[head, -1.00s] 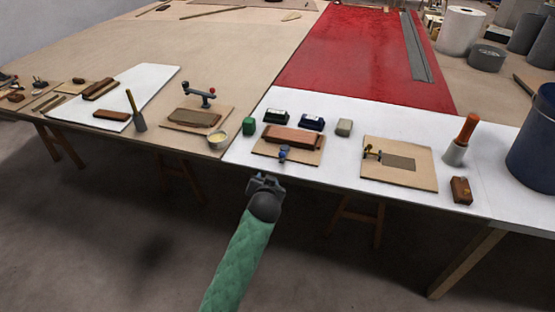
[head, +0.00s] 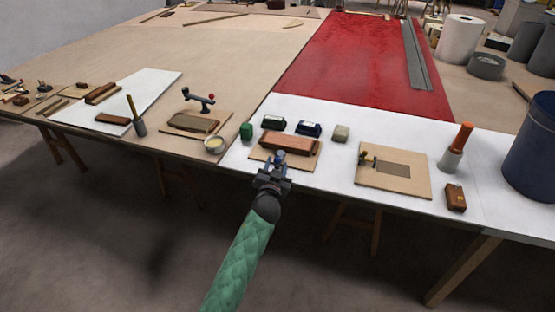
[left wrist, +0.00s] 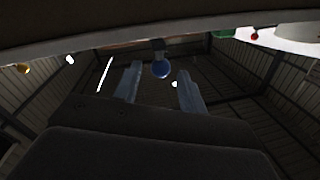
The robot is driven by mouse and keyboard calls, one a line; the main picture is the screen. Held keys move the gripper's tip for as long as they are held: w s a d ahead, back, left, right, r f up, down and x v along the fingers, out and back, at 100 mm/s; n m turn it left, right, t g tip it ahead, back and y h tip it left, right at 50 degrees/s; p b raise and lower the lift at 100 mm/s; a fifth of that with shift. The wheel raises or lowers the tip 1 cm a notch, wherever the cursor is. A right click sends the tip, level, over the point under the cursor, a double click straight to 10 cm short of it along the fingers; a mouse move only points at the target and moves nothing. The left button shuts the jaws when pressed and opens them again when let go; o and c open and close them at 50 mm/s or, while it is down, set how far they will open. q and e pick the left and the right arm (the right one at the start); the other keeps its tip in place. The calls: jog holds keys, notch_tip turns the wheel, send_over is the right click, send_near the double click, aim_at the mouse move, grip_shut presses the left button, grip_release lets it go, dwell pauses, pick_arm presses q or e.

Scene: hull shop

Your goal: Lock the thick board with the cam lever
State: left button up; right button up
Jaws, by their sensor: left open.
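The thick board (head: 290,144) is a reddish-brown block on a small plywood base (head: 309,163) at the front of the white table section. The cam lever with a blue knob (head: 280,155) stands at the board's front edge. My left gripper (head: 278,167) is open just in front of the lever. In the left wrist view, the blue knob (left wrist: 160,69) shows between the fingertips of the left gripper (left wrist: 160,70), with gaps on both sides. I cannot tell how far the knob reaches between the fingers. My right gripper is not in view.
Dark blocks (head: 308,128) stand behind the board.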

aim_at(277, 162)
pick_arm(q)
jog(key=shift+w+d, duration=0.15)
jog(key=shift+w, duration=0.65)
jog(key=shift+w+d, duration=0.1)
jog(key=shift+w, duration=0.7)
grip_shut()
